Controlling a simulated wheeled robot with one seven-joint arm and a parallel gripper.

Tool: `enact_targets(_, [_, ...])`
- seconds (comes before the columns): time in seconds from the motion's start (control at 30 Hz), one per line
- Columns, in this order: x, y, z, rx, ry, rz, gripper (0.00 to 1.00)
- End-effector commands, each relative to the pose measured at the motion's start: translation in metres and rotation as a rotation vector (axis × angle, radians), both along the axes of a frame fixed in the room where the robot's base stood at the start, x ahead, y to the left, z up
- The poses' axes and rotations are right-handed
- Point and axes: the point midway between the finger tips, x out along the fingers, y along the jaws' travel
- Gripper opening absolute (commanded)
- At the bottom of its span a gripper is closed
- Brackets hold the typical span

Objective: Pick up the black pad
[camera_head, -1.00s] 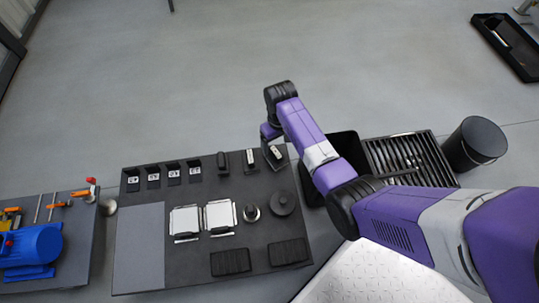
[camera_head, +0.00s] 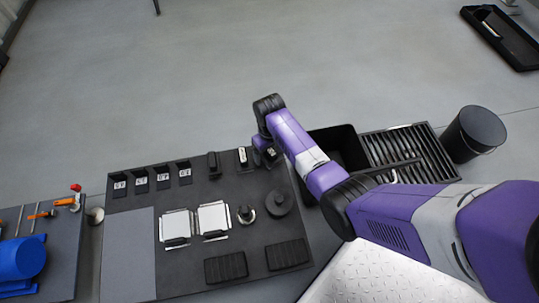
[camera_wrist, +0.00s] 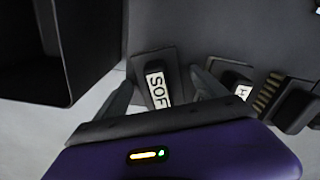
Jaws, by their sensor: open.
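My gripper (camera_wrist: 165,88) is open in the wrist view, with one finger on each side of a small dark block (camera_wrist: 142,70) whose white label reads "SOF". The block appears not to be gripped. In the head view, my gripper (camera_head: 266,150) is over the far right corner of the dark table and partly hides this block. A second black block (camera_head: 242,158) with a white label stands just left of it; its label begins with "H" in the wrist view (camera_wrist: 241,90). Two black ribbed pads (camera_head: 226,267) (camera_head: 287,254) lie at the near edge. I cannot tell which is the black pad.
The dark table (camera_head: 130,205) also holds a brush-like block (camera_head: 213,164), several labelled black holders (camera_head: 141,180), two silver plates (camera_head: 176,226) (camera_head: 213,217) and a black disc (camera_head: 279,202). A black bin (camera_head: 342,146) stands right of the table.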

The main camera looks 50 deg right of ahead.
Motion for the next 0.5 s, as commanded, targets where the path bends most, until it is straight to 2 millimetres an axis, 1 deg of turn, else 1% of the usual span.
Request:
enact_targets(0.03, [0.0001,0.0000,0.0007,0.000,0.000,0.000,0.82])
enact_targets(0.07, [0.0001,0.0000,0.0007,0.000,0.000,0.000,0.78])
enact_targets(0.1, [0.0001,0.0000,0.0007,0.000,0.000,0.000,0.70])
enact_targets(0.17, [0.0001,0.0000,0.0007,0.000,0.000,0.000,0.58])
enact_targets(0.3, [0.0001,0.0000,0.0007,0.000,0.000,0.000,0.31])
enact_targets(0.37, [0.0001,0.0000,0.0007,0.000,0.000,0.000,0.19])
enact_targets(0.4, [0.0002,0.0000,0.0009,0.000,0.000,0.000,0.11])
enact_targets(0.43, [0.0002,0.0000,0.0009,0.000,0.000,0.000,0.09])
enact_targets(0.5, [0.0002,0.0000,0.0008,0.000,0.000,0.000,0.08])
